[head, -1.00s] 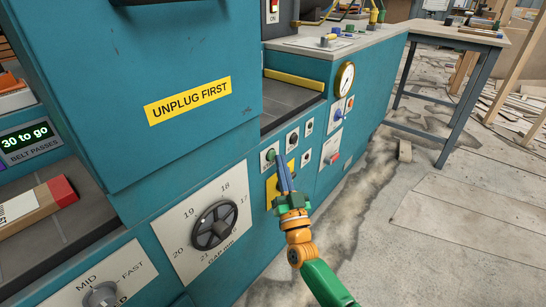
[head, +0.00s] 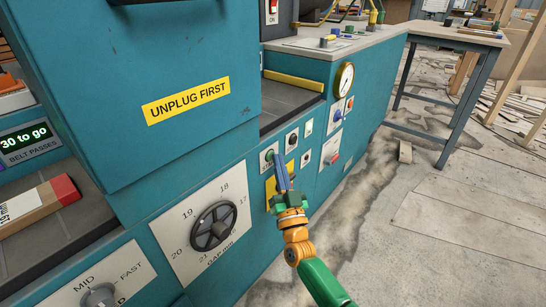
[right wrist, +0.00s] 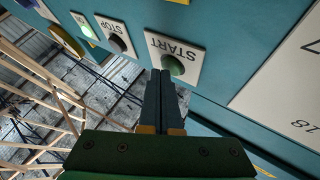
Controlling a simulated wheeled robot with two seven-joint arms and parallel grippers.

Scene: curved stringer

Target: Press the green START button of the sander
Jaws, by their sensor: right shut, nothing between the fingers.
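The green START button (right wrist: 172,65) sits on a white plate marked START on the teal sander (head: 230,290). In the head view the button (head: 270,155) is just above the fingertips. My right gripper (head: 279,163) is shut and empty, its blue-grey fingers pointing at the button. In the right wrist view the fingertips (right wrist: 160,73) overlap the button's lower edge and seem to touch it; how far it is pushed in cannot be told. The ON lamp (right wrist: 86,30) glows pale green beyond the dark STOP button (right wrist: 120,42). My left gripper is not in view.
A gap dial (head: 214,227) and a speed knob (head: 101,296) are on the panel left of my right arm. A round gauge (head: 344,79) is further right. A workbench (head: 480,38) stands at the back right. The floor on the right is mostly open.

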